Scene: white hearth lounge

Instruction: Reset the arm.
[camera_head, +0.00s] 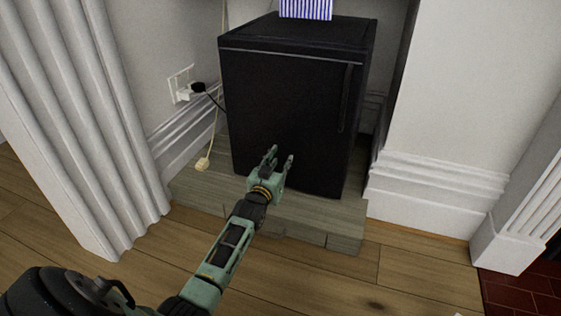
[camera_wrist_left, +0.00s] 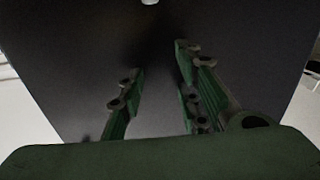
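My left gripper (camera_head: 279,160) reaches in from the lower left in the head view, in front of the lower part of a black mini fridge (camera_head: 275,105). Its two fingers stand apart with nothing between them. In the left wrist view the open fingers (camera_wrist_left: 157,85) point toward the dark fridge front (camera_wrist_left: 150,50), which fills most of that view. I cannot tell how wide the gap to the fridge is. The fridge door looks closed, with a vertical handle (camera_head: 346,98) on its right side. My right gripper is not in view.
The fridge stands on a low grey wooden platform (camera_head: 345,222) between white walls. A blue-and-white striped box (camera_head: 306,9) sits on top. A wall outlet (camera_head: 182,84) with a black plug and a hanging cord with a pale plug (camera_head: 203,163) are at left.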

